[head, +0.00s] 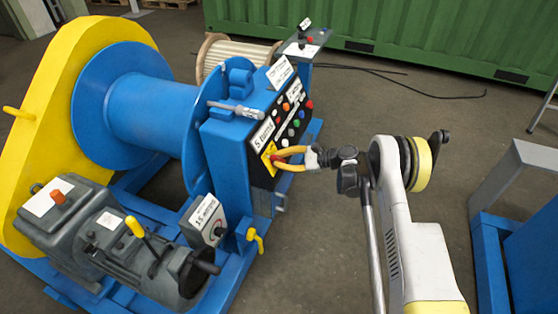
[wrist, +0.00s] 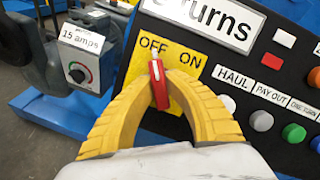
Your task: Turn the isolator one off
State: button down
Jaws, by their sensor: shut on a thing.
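A red switch handle (wrist: 160,88) sits on a yellow plate (wrist: 180,62) marked OFF and ON, on the black control panel. Its white tip points up and slightly left, towards the word OFF. The yellow fingers of my gripper (wrist: 160,95) are closed on the handle from both sides. In the head view my gripper (head: 287,158) reaches the panel's lower part from the right, and its fingers partly cover the switch. I cannot read "isolator one" on any label.
A label ending in "turns" (wrist: 205,18) is above the plate. A "15 amps" dial box (head: 206,218) stands lower left. A yellow-handled valve (head: 255,240) is below the panel.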

jog(key=shift+n+g, duration=0.3)
jog(key=shift+n, duration=1.1)
jog(key=c, duration=1.4)
grip_release()
jog(key=v, duration=1.2)
jog(key=shift+w+r, duration=0.1)
jog(key=shift+r, duration=0.1)
